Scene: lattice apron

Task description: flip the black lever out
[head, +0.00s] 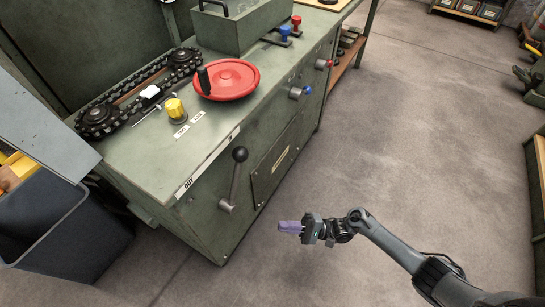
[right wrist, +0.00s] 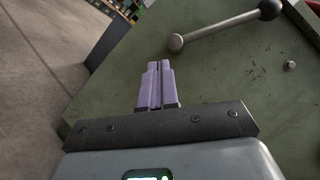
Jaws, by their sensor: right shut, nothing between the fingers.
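The black lever (head: 235,176) is a metal rod with a black ball knob, on the front face of the green machine cabinet. Its pivot hub is at the lower end and the knob is up, with the rod leaning slightly right. In the right wrist view the lever (right wrist: 222,27) runs from its round hub to the black knob at upper right. My right gripper (head: 281,227) is shut and empty, to the right of and below the lever and apart from it. Its purple fingers (right wrist: 157,82) point toward the cabinet. My left gripper is not in view.
An "OUT" label marks the cabinet's top edge (head: 207,163). On top are a red handwheel (head: 226,80), a yellow knob (head: 176,109) and a chain (head: 137,92). Blue and red valves project from the front farther right. A dark bin (head: 62,235) stands left; open floor lies right.

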